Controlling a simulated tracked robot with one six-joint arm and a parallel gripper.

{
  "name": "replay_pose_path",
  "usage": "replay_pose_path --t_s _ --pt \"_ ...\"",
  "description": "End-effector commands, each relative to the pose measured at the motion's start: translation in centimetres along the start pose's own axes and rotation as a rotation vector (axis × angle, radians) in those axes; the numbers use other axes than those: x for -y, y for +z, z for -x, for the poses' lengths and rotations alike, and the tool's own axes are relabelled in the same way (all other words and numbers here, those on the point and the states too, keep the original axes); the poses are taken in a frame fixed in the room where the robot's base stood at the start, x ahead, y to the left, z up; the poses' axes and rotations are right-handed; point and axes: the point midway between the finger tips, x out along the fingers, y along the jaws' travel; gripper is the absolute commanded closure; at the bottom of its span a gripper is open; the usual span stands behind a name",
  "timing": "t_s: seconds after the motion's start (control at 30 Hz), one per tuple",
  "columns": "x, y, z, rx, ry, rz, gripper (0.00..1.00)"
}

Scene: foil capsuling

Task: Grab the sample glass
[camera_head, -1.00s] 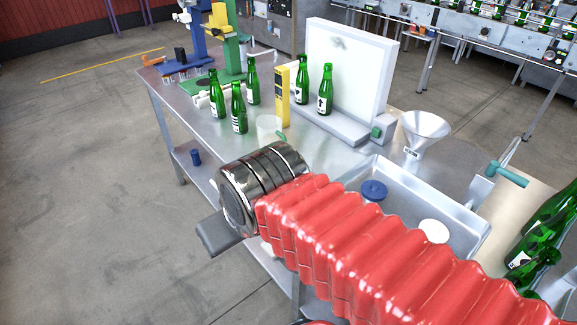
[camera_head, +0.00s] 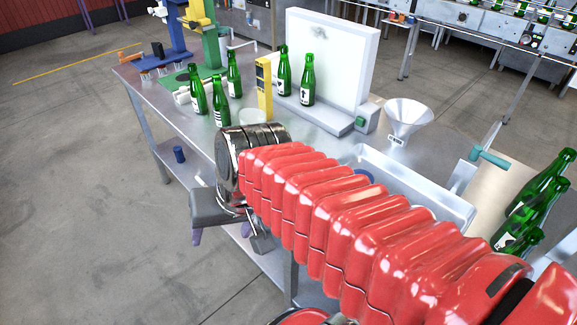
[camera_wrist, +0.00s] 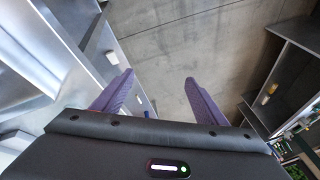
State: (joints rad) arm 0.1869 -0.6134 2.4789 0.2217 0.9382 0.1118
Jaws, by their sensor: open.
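A clear glass (camera_head: 253,116), which looks like the sample glass, stands on the steel table by the yellow upright block. Its lower part is hidden behind my arm, and I cannot make it out for sure in the wrist view. My gripper (camera_wrist: 159,76) is open and empty, its two purple fingers spread over bare floor in the wrist view. In the head view my gripper (camera_head: 226,226) hangs off the table's front edge, lower than the top and apart from the glass.
The steel table (camera_head: 178,122) carries several green bottles (camera_head: 220,102), the yellow block (camera_head: 264,88), a white panel (camera_head: 335,62), a funnel (camera_head: 407,115) and a steel tray (camera_head: 420,190). Floor in front of the table is clear.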

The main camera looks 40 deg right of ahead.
Motion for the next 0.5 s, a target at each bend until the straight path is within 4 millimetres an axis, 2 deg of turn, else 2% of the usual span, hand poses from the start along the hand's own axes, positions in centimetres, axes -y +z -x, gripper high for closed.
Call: replay_pose_path --t_s 0.27,0.5 --pt "-1.8 -1.9 -2.5 0.122 -0.117 -0.52 0.27" --pt "-4.1 -4.8 -3.8 0.192 -0.248 -0.97 0.27"
